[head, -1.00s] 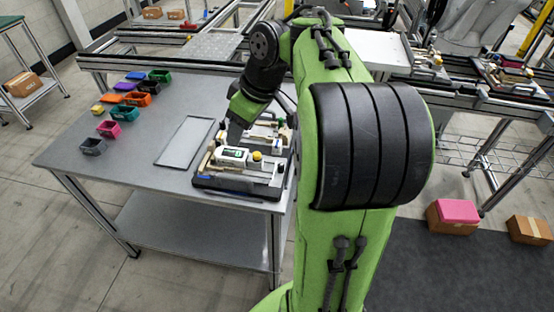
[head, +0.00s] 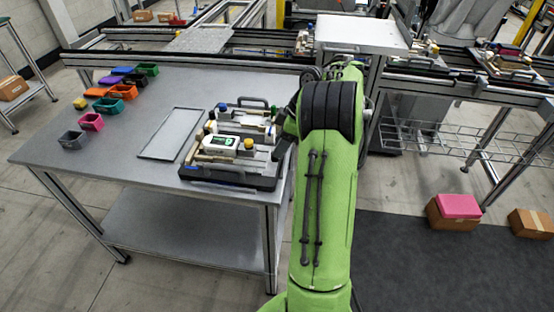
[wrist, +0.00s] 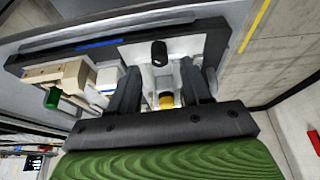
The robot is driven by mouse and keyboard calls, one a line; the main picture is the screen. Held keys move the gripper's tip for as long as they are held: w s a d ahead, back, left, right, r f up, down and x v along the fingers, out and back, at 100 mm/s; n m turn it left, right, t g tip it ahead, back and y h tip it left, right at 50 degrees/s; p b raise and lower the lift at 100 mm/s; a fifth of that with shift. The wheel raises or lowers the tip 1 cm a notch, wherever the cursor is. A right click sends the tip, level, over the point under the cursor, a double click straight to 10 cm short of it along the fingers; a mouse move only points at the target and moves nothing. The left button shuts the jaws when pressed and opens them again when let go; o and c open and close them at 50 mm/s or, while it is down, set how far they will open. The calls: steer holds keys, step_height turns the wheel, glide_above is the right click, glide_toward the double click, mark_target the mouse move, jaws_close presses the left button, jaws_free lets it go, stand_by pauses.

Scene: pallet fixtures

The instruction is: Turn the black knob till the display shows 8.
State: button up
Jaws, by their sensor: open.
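The black knob (wrist: 159,53) stands on a pale block in the wrist view, just beyond and between my fingertips. My gripper (wrist: 160,68) is open, with one dark finger on each side and nothing held between the tips. I cannot tell whether a finger touches the knob. In the head view, the white unit with a small dark display (head: 228,142) sits on the fixture; its digits are too small to read. A yellow round part (head: 249,143) is beside it, and it shows between the finger bases in the wrist view (wrist: 166,100). In the head view my arm largely hides the gripper.
The dark fixture pallet (head: 262,182) lies on the grey table (head: 120,165), carrying wooden blocks and a handle. A flat empty tray (head: 150,154) lies to its left. Several coloured bins (head: 91,121) stand at the far left. A conveyor frame runs behind.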

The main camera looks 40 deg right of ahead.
steer(key=b+x, duration=0.1)
steer(key=x, duration=0.2)
steer(key=shift+f, duration=0.15)
steer(key=shift+c, duration=0.3)
jaws_close()
steer(key=m+h+b, duration=0.1)
steer(key=m, duration=0.2)
steer(key=m+t+h+b, duration=0.1)
steer(key=m, duration=0.1)
steer(key=shift+a+m+b, duration=0.15)
steer(key=shift+m+b, duration=0.15)
steer(key=shift+m, duration=0.1)
steer(key=m+h, duration=0.2)
steer(key=m, duration=0.3)
steer(key=shift+a+m, duration=0.1)
steer(key=shift+m, duration=0.3)
steer(key=shift+h, duration=0.3)
